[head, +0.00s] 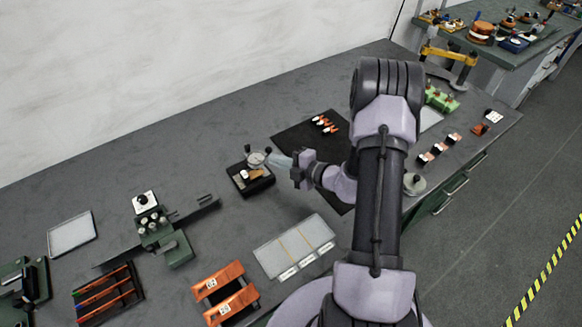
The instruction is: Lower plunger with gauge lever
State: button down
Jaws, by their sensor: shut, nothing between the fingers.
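The gauge (256,159) has a round pale dial and stands on a small dark base (239,184) near the middle of the bench. A dark knob shows on each side of the dial; I cannot tell which one belongs to the lever. A tan piece (256,174) lies on the base below the dial. The plunger is too small to make out. My gripper (276,160) is shut and empty, with its fingertips close to the right side of the dial. I cannot tell whether they touch the lever.
A black mat (295,140) with several small orange-and-white parts lies behind my gripper. A pale tray (270,256) with copper strips is in front. Orange stands (218,281) and a green fixture (160,232) stand to the left. Bare bench (120,160) is free at the back left.

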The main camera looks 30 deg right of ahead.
aim_at(268, 150)
jog(key=w, duration=0.1)
jog(key=w+d+f, duration=0.1)
jog(key=w+b, duration=0.1)
jog(key=shift+w+d+f, duration=0.2)
jog(key=shift+w+f, duration=0.15)
jog(key=shift+f, duration=0.05)
jog(key=shift+w+d+r+y, duration=0.1)
jog(key=shift+y, duration=0.2)
jog(key=shift+w+d+n+g+y+p, duration=0.15)
jog(key=shift+w+d+n+g+y, duration=0.2)
jog(key=shift+n+y, duration=0.2)
jog(key=shift+w+d+n+g+y+p, duration=0.1)
jog(key=shift+w+n+g+y+p, duration=0.1)
jog(key=shift+n+g+y, duration=0.3)
jog(key=n, duration=0.1)
jog(key=w+n+g+y+b, duration=0.1)
jog(key=w+d+n+g+y, duration=0.1)
jog(key=shift+w+f+y+b, duration=0.1)
jog(key=shift+f+y+b, duration=0.15)
jog(key=shift+f+b, duration=0.1)
jog(key=shift+w+n+g+y+b, duration=0.9)
jog(key=shift+n+g+b, duration=0.2)
jog(key=shift+g, duration=0.15)
jog(key=shift+w+a+r+b, duration=0.15)
jog(key=shift+w+b, duration=0.15)
jog(key=shift+w, duration=0.4)
jog(key=shift+w+r+b, duration=0.15)
jog(key=shift+w+b, duration=0.1)
jog(key=shift+w, duration=0.5)
